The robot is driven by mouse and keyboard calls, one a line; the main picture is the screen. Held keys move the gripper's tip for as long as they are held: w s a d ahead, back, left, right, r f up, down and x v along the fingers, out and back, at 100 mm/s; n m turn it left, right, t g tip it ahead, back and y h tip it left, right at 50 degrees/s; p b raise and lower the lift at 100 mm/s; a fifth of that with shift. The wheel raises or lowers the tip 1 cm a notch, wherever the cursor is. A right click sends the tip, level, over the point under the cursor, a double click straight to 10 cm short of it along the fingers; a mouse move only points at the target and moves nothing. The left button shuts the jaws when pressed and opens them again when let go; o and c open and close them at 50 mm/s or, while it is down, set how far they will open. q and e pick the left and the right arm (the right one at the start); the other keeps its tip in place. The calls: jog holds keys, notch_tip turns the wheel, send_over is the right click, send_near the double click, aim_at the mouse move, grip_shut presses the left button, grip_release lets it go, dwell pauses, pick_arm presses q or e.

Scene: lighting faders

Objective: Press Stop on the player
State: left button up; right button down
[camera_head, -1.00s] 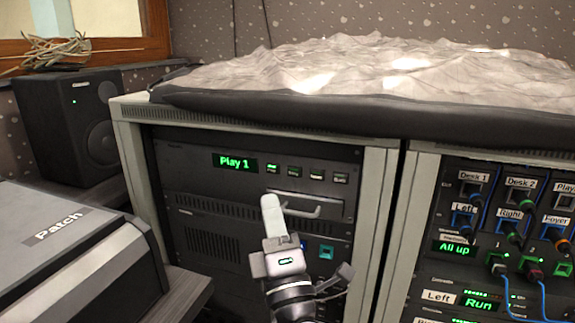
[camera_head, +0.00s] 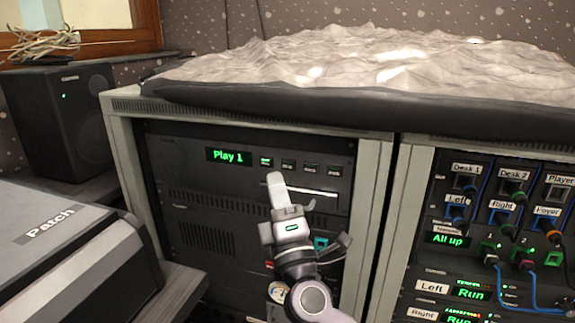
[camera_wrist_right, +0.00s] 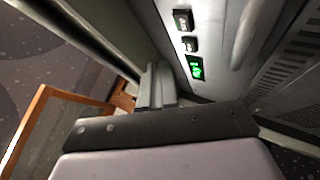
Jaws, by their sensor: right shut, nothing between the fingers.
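The player (camera_head: 180,155) is the dark top unit in the left rack, with a green display (camera_head: 229,156) reading "Play 1". A row of several small buttons lies right of the display. The leftmost button (camera_head: 266,160) is lit green, and a lit button (camera_wrist_right: 194,68) also shows in the right wrist view. Their labels are too small to read. My right gripper (camera_head: 276,181) is shut and empty, its tip just below the left part of the row in the head view. It also shows in the right wrist view (camera_wrist_right: 156,85); contact cannot be told. My left gripper is not in view.
The right rack (camera_head: 455,270) has cables sticking out. A box labelled "Patch" (camera_head: 60,260) and a speaker (camera_head: 62,125) stand left. A sheet-covered dark slab (camera_head: 260,104) overhangs the racks.

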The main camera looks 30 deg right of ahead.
aim_at(288, 166)
pick_arm(q)
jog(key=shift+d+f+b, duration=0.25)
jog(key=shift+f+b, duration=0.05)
jog(key=shift+b, duration=0.15)
pick_arm(e)
jog(key=shift+w+d, duration=1.15)
jog(key=shift+d, duration=0.05)
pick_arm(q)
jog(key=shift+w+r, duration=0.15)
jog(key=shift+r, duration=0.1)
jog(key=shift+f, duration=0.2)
pick_arm(e)
jog(key=shift+w+d, duration=0.1)
jog(key=shift+d, duration=0.05)
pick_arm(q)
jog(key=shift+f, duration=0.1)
pick_arm(e)
jog(key=shift+w+d, duration=0.15)
jog(key=shift+d, duration=0.05)
pick_arm(q)
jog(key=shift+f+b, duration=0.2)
jog(key=shift+b, duration=0.15)
pick_arm(e)
jog(key=shift+d, duration=0.1)
